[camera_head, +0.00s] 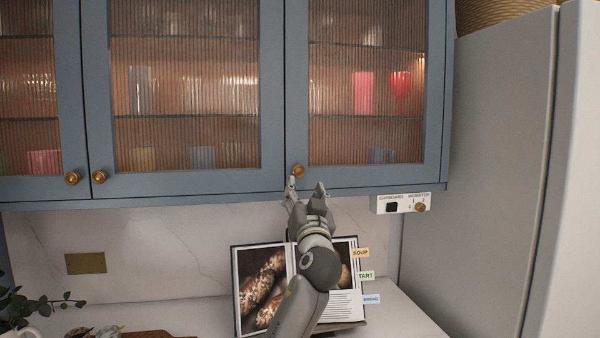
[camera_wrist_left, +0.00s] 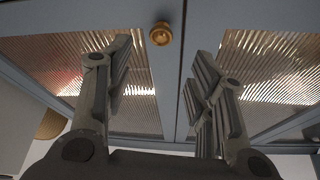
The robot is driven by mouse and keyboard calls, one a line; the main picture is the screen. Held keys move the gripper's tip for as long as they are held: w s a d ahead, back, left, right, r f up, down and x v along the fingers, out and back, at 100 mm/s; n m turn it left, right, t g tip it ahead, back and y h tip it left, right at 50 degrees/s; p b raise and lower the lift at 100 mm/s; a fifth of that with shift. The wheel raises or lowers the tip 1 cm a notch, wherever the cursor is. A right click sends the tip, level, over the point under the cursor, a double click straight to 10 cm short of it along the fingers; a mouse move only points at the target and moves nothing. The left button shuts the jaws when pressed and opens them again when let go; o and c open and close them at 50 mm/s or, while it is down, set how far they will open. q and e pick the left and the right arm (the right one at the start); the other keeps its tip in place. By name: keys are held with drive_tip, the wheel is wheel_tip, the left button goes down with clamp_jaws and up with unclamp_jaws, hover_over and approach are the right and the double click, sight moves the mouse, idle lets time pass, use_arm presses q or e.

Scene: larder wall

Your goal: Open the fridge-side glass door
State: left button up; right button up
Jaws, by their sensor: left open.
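The fridge-side glass door (camera_head: 436,100) is the rightmost blue-framed, ribbed-glass cupboard door, beside the fridge. It looks shut. Its round brass knob (camera_head: 298,171) sits at its lower left corner. My left gripper (camera_head: 306,186) is open and empty, just below the knob, with its fingers pointing up. In the left wrist view the knob (camera_wrist_left: 161,33) shows ahead of the gap between the open fingers (camera_wrist_left: 160,65), apart from both. My right gripper is in neither view.
The fridge (camera_head: 490,140) stands at the right. A small panel labelled cupboard (camera_head: 403,203) hangs under the cupboard's right end. An open cookbook (camera_head: 262,285) stands on the counter behind my left arm. Two more brass knobs (camera_head: 72,178) (camera_head: 99,177) are on the doors to the left.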

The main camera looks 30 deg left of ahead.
sight(300, 171)
use_arm(q)
drive_tip(key=p+x, duration=0.3)
drive_tip(key=x, duration=0.5)
drive_tip(key=shift+s+r, duration=0.1)
drive_tip(key=shift+w+a+r, duration=0.1)
drive_tip(key=shift+w+a, duration=0.25)
drive_tip(key=shift+w, duration=0.1)
clamp_jaws()
